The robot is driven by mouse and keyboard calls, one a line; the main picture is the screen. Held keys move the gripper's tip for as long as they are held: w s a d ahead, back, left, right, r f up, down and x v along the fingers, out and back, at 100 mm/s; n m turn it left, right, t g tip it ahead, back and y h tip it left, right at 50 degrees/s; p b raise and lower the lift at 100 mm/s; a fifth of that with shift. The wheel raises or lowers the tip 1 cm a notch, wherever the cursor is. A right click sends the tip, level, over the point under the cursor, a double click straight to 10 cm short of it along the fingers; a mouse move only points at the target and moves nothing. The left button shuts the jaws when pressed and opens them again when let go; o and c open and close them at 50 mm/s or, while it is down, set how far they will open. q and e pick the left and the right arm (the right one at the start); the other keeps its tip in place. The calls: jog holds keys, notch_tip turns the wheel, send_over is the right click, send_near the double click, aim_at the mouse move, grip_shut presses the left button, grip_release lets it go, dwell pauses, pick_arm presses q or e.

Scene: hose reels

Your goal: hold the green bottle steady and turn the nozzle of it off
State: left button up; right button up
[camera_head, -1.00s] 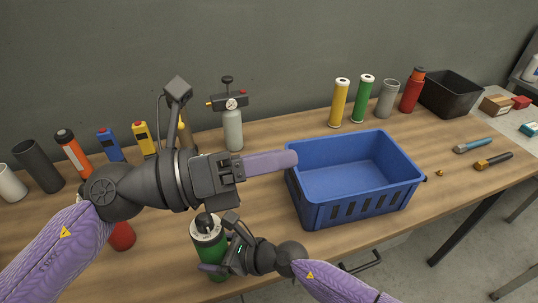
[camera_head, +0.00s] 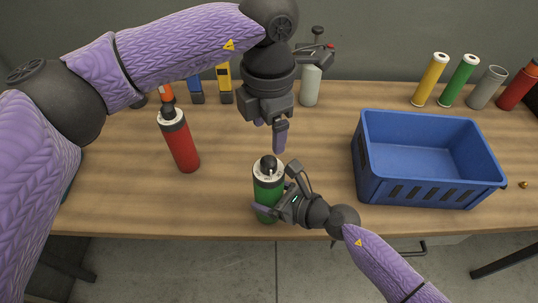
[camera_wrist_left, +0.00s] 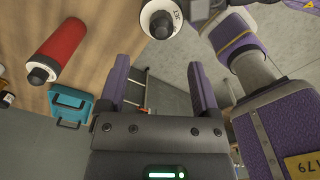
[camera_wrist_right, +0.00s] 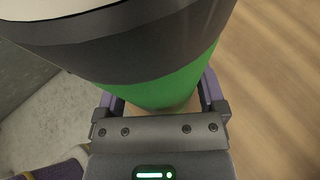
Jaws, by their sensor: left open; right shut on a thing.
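The green bottle (camera_head: 267,196) stands upright near the table's front edge, with a white top and black nozzle (camera_head: 268,163). My right gripper (camera_head: 277,203) is shut around its body from the right; the right wrist view shows the green side (camera_wrist_right: 170,85) between the fingers. My left gripper (camera_head: 269,138) is open and empty, pointing down above and just behind the nozzle, apart from it. In the left wrist view, a white top with a black nozzle (camera_wrist_left: 160,25) shows beyond the open fingers (camera_wrist_left: 160,65). The nozzle's exact setting is too small to tell.
A red bottle (camera_head: 180,143) stands to the left. A blue crate (camera_head: 430,190) is on the right. A grey gas bottle (camera_head: 310,86) and blue and yellow devices (camera_head: 224,84) line the back. A teal object (camera_wrist_left: 70,105) shows in the left wrist view.

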aim_at(268, 160)
pick_arm(q)
notch_tip(268, 160, down, 8)
jog(key=shift+r, duration=0.1)
grip_shut()
dwell(0.4)
